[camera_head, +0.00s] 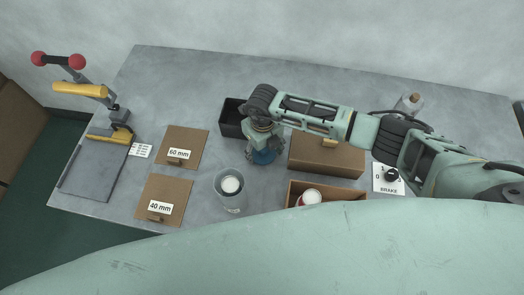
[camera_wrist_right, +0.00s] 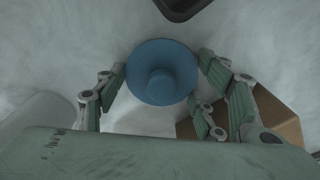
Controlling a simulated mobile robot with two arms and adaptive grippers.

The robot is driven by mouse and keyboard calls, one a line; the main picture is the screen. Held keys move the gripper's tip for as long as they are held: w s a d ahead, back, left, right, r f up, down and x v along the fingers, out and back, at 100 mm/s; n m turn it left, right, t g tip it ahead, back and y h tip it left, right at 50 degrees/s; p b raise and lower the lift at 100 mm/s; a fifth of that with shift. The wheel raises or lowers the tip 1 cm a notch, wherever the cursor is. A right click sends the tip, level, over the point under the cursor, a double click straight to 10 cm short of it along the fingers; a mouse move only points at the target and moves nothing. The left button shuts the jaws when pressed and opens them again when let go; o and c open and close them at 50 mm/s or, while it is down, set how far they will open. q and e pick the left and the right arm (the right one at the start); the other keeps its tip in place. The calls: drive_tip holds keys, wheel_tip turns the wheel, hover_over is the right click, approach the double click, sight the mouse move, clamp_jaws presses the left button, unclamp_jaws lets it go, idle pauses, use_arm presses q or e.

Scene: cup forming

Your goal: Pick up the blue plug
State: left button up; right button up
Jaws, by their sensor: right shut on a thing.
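The blue plug (camera_head: 263,157) shows in the head view below my right gripper (camera_head: 262,148), near the middle of the table. In the right wrist view the blue plug (camera_wrist_right: 161,72) is a round disc with a raised knob in its centre. My right gripper's green fingers (camera_wrist_right: 165,82) are on either side of its rim, shut on it. The head view looks down on it, so I cannot tell whether the plug touches the table. My left gripper is not in view.
A black bin (camera_head: 231,129) stands just behind the right gripper. Brown boxes (camera_head: 325,158) stand to the right. Boards marked 60 mm (camera_head: 183,140) and 40 mm (camera_head: 165,187) and a lever press (camera_head: 95,172) are at left.

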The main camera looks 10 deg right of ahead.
drive_tip(key=shift+r, duration=0.1)
wheel_tip(320, 180, up, 9)
drive_tip(key=b, duration=0.2)
drive_tip(key=shift+b, duration=0.4)
drive_tip(key=shift+r, duration=0.4)
